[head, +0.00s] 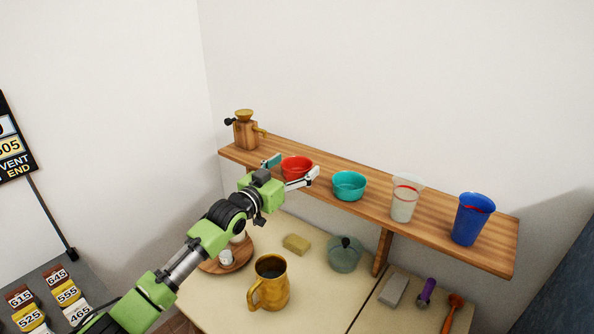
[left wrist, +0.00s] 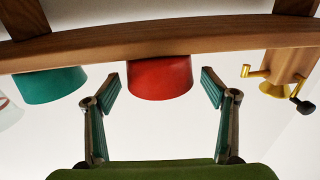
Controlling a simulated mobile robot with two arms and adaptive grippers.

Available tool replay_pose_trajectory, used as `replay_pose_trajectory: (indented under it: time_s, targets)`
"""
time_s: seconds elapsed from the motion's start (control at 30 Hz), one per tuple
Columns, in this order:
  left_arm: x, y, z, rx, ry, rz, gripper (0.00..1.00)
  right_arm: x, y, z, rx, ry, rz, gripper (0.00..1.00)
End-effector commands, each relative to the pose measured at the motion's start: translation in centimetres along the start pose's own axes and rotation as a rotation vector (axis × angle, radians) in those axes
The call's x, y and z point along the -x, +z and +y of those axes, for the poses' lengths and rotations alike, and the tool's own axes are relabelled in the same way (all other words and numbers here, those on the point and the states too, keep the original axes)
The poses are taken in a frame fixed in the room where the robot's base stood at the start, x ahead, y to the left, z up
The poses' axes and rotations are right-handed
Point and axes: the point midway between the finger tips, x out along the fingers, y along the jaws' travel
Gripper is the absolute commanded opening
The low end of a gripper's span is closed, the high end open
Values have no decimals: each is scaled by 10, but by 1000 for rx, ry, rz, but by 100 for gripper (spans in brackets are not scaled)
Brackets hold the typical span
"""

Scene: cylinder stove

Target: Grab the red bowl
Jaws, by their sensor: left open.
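The red bowl (head: 297,168) stands on the wooden shelf (head: 326,188), between the coffee grinder and the teal bowl. It also shows in the left wrist view (left wrist: 160,78), near the middle. My left gripper (head: 291,172) is open at the bowl, with one finger seen on each side of it in the head view. In the left wrist view the fingers (left wrist: 161,92) are spread wider than the bowl, with gaps on both sides. The fingertips reach about the bowl's near side. The bowl's lower front is partly hidden by my gripper in the head view. My right gripper is not in view.
A teal bowl (head: 348,185), a clear cup (head: 405,199) and a blue cup (head: 472,218) stand right along the shelf. A coffee grinder (head: 245,133) stands at its left end. Below, a mustard mug (head: 271,282), a sponge (head: 296,244) and a glass pot (head: 345,257) sit on the counter.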

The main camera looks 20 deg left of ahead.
Motion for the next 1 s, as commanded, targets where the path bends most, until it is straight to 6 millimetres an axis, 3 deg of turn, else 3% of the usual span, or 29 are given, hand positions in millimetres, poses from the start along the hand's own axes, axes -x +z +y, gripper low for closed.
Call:
replay_pose_trajectory:
  time_s: [0.2, 0.37, 0.77, 1.0]
  targets:
    - [0, 1, 0, 0, 0, 0, 77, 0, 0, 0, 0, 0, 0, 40]
    - [0, 0, 0, 0, 0, -1, 36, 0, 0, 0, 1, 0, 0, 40]
    - [0, -2, 0, 0, 0, 1, 36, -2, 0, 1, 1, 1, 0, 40]
    - [0, -27, 0, -1, 0, 6, 36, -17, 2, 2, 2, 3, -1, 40]
